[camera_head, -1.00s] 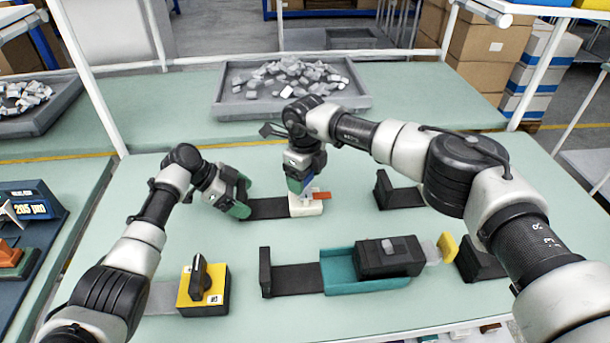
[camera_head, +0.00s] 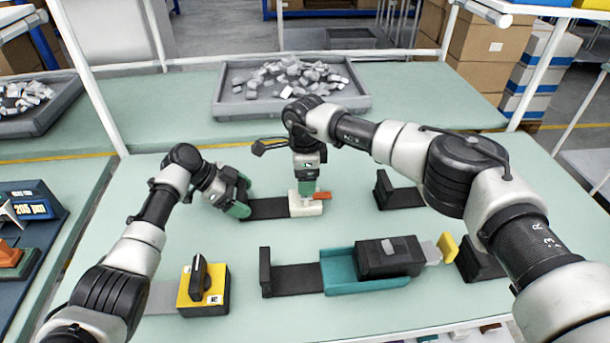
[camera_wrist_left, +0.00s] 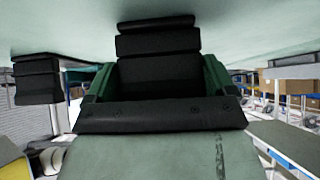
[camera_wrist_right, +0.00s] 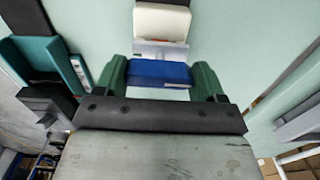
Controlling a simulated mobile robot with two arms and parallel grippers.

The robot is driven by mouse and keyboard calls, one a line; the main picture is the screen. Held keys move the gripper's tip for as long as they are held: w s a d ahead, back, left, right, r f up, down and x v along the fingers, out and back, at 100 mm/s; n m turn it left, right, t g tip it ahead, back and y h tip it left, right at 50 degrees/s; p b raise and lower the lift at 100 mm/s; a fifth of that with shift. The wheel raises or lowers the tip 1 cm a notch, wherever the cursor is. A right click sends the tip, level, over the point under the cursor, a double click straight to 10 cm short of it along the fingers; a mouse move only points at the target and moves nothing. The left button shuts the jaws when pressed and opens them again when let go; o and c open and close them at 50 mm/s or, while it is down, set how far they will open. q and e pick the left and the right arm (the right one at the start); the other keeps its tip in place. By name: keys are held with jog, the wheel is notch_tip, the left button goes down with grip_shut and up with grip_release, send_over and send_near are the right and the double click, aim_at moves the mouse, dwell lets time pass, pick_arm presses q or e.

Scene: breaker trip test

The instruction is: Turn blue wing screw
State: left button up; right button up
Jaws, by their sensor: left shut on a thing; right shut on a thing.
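The blue wing screw (camera_wrist_right: 160,73) shows in the right wrist view between the two green fingers. My right gripper (camera_head: 306,190) is shut on it from above. In the head view the fingers hide the screw. Under it is a white block (camera_head: 294,208) with an orange-red lever (camera_head: 322,196), at the right end of a black rail (camera_head: 266,208). My left gripper (camera_head: 240,207) is shut on a black upright block (camera_wrist_left: 158,72) at the rail's left end. That block is mostly hidden in the head view.
In front are a teal holder (camera_head: 340,272) with a black breaker (camera_head: 385,262), and a yellow box with a black rotary knob (camera_head: 200,280). A black bracket (camera_head: 400,194) stands to the right. A grey tray (camera_head: 232,108) of pale parts is behind. Clear table surrounds the rail.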

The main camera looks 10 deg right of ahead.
dwell(0.5)
jog(key=o, duration=0.9)
jog(key=shift+o, duration=0.2)
jog(key=shift+r, duration=0.1)
notch_tip(320, 180, up, 12)
pick_arm(q)
jog(key=o, duration=1)
